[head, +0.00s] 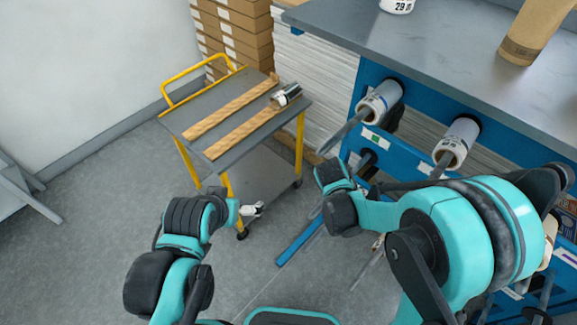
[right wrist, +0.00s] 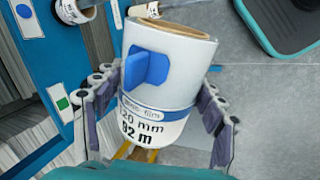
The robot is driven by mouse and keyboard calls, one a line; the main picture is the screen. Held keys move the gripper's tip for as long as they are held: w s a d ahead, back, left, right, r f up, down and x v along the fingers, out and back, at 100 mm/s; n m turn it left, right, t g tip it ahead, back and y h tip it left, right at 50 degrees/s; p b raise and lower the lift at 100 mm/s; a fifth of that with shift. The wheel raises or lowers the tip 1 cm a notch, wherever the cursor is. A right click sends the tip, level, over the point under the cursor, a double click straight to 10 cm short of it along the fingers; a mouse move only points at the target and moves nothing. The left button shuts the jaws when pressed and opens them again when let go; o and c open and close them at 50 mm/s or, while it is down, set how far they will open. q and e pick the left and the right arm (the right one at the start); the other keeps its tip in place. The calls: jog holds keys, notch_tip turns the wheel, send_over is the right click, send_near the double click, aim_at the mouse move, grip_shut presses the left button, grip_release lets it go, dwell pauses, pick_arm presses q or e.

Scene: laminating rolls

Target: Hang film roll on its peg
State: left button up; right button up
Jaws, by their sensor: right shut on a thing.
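In the right wrist view a white film roll (right wrist: 165,95) with a blue band, a blue tab and "92 m" print sits between the fingers of my right gripper (right wrist: 160,108), which is shut on it. Its cardboard core edge shows at the top. The held roll is hidden in the head view behind my right arm. In the head view grey pegs (head: 345,132) stick out of the blue rack (head: 395,150); two upper ones carry white rolls (head: 380,98) (head: 456,142). My left gripper (head: 252,209) hangs empty before the cart; its finger opening is too small to judge.

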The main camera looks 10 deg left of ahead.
aim_at(339, 137)
jog(key=s+a+r+n+y+p, duration=0.35)
jog(key=a+r+n+p, duration=0.35)
jog(key=a+r+n, duration=0.3)
jog(key=s+a+r+n+y+p, duration=0.2)
jog(key=a+r+n+y+p, duration=0.2)
jog(key=a+r+n+p, duration=0.6)
jog(key=shift+w+d+f+n+b, duration=0.3)
jog(key=shift+w+d+b, duration=0.45)
jog(key=shift+w+d, duration=1.7)
jog(key=shift+w+d+f+n+b, duration=0.15)
jog(key=shift+w+d+n+b, duration=0.45)
jog(key=shift+w+d, duration=1.85)
jog(key=shift+w+d+f+n+b, duration=0.25)
jog(key=shift+w+d+b, duration=0.6)
jog(key=shift+w+d, duration=1.6)
jog(key=shift+w+a, duration=0.4)
jog(key=o, duration=1.5)
jog(key=shift+r, duration=0.1)
